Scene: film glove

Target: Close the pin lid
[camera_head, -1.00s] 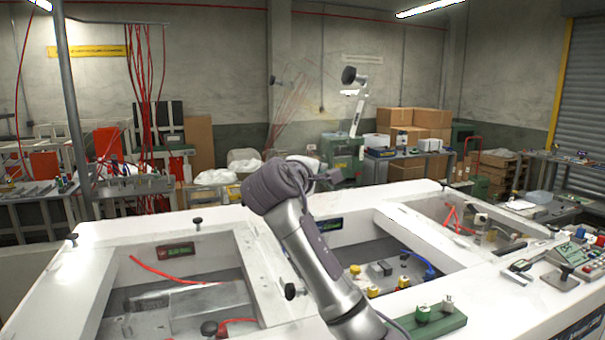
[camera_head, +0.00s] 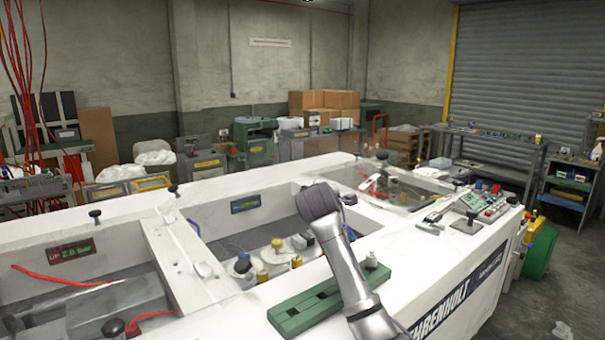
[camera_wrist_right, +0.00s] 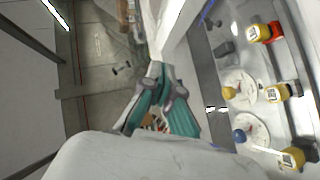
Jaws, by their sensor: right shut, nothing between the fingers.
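My right gripper (camera_wrist_right: 160,84) has teal fingers, shut and empty, beside the machine's white rim in the right wrist view. Its fingers are hidden in the head view. My left gripper is not in view.
The open middle compartment holds yellow-capped parts (camera_head: 262,275). A green slotted block (camera_head: 305,308) lies on the front ledge by my right arm. A control panel (camera_head: 490,202) is at the machine's right end. Black knobs (camera_head: 382,155) stand along the rim.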

